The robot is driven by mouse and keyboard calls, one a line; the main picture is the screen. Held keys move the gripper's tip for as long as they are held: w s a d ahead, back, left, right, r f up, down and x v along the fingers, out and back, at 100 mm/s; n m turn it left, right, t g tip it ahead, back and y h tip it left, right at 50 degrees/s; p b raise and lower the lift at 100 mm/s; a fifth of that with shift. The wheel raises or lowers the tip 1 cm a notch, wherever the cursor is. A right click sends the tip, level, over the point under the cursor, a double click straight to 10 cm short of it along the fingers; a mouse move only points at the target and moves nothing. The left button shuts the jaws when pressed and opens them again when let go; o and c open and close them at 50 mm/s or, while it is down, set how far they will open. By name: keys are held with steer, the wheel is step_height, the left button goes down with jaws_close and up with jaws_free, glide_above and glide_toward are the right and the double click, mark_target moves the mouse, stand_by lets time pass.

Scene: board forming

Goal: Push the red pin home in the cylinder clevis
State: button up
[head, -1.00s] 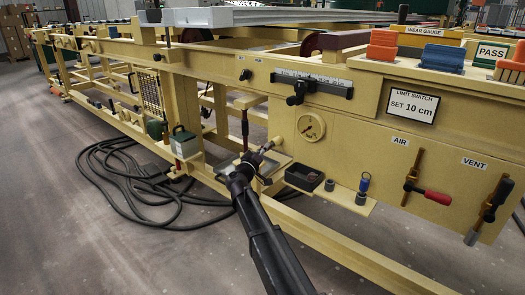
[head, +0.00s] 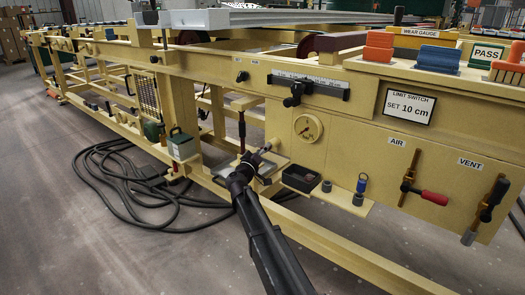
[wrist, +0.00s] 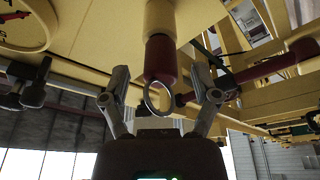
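In the wrist view a dark red piece (wrist: 160,58), which looks like the red pin, hangs from a cream cylindrical part. A pale metal ring (wrist: 160,98) is at its lower end. My gripper (wrist: 160,82) is open, with one finger on each side of the red end and ring, and visible gaps on both sides. In the head view my gripper (head: 262,160) is low beside the yellow frame, by a small plate. The pin is too small to make out there, and I cannot tell how deep it sits in the clevis.
A second dark red bar (wrist: 262,69) runs to the right in the wrist view. A dark tray (head: 301,178) and a blue-topped pin (head: 361,186) sit on a ledge right of my gripper. A green-topped box (head: 182,147) stands left. Black cables (head: 120,185) lie on the floor.

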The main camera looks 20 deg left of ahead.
steer(key=shift+s+a, duration=0.1)
steer(key=shift+s, duration=0.05)
steer(key=s+a, duration=0.4)
steer(key=s, duration=0.7)
steer(key=w+d+r+m+g+y+p, duration=0.1)
steer(key=w+d+r+g+p, duration=0.2)
steer(key=d+g+p, duration=0.4)
steer(key=d+p, duration=0.5)
steer(key=p, duration=0.3)
steer(key=shift+d+r, duration=0.2)
stand_by(0.5)
stand_by(0.7)
